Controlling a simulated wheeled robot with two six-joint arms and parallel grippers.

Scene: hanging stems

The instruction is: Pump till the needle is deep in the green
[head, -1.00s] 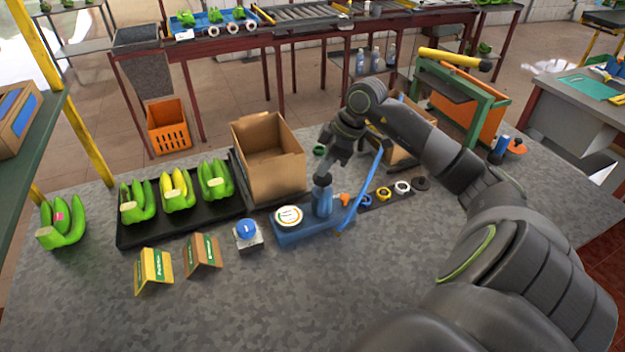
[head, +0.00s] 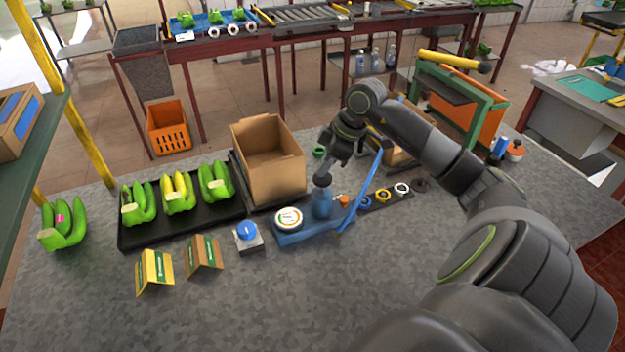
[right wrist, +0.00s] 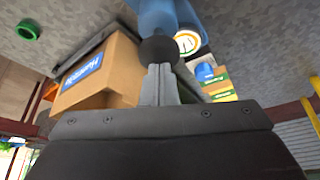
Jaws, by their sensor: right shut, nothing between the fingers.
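A blue pump (head: 323,203) stands on a blue base (head: 300,234) on the grey counter, with a dark round knob on top. A round white gauge (head: 288,219) sits on the base left of the pump; its needle is too small to read in the head view. My right gripper (head: 324,172) is shut and empty, pointing down with its fingertips at the pump's knob. In the right wrist view the shut fingertips (right wrist: 159,68) meet the dark knob (right wrist: 158,49), and the gauge (right wrist: 187,41) shows partly beside the pump. My left gripper is not in view.
An open cardboard box (head: 270,165) stands behind the pump. A black tray (head: 170,225) with banana bunches lies at left. A blue button (head: 246,231) sits left of the gauge. A blue strip (head: 362,190) rises right of the pump, by several coloured rings. The front counter is clear.

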